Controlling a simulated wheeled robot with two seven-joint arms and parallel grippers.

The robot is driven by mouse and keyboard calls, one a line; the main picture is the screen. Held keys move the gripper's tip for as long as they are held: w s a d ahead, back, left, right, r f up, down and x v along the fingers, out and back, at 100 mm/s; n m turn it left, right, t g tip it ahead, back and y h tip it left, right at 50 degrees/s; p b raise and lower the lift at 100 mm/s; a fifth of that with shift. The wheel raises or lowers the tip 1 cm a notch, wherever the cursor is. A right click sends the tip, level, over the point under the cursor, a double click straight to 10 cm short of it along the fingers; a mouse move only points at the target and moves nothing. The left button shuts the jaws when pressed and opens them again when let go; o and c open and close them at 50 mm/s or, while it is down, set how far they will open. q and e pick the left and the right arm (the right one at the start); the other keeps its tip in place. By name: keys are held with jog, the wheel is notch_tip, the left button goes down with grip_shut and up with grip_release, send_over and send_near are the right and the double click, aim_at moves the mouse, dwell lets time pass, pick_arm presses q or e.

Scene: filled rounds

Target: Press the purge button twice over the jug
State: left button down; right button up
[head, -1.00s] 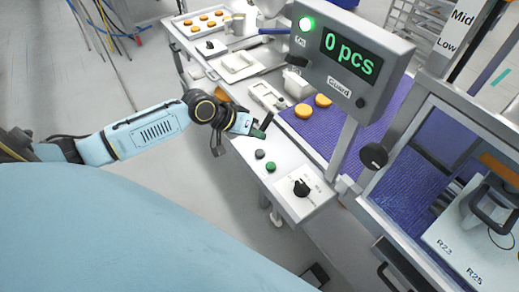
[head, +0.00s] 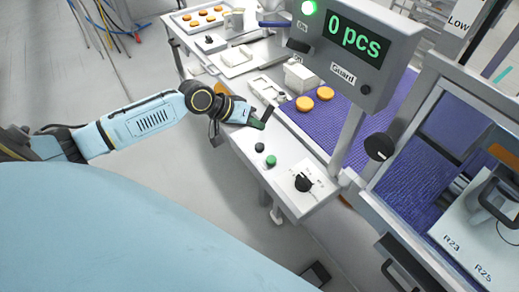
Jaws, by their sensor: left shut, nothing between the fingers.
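My left gripper (head: 262,118) is shut and empty, its dark fingertips above the white control ledge, a little behind the buttons and apart from them. A black button (head: 260,147) and a green button (head: 271,160) sit on that ledge; no legible label shows which is the purge button. A pale jug-like vessel (head: 235,20) stands at the back beside the tray; I cannot tell for sure that it is the jug. My right gripper is not in view.
A black rotary knob (head: 303,182) is on the ledge (head: 285,190). Orange-brown rounds (head: 304,103) lie on the purple belt (head: 340,120). A framed guard (head: 440,110) stands at right.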

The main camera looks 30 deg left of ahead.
pick_arm(q)
jog(key=b, duration=0.4)
send_over(256, 147)
notch_tip(256, 147, down, 4)
jog(key=shift+f, duration=1)
dwell(0.9)
jog(key=shift+f, duration=0.4)
jog(key=shift+f+b, duration=0.45)
jog(key=shift+f, duration=0.15)
dwell(0.6)
jog(key=shift+r, duration=0.1)
jog(key=shift+r+p, duration=0.9)
jog(key=shift+p, duration=0.2)
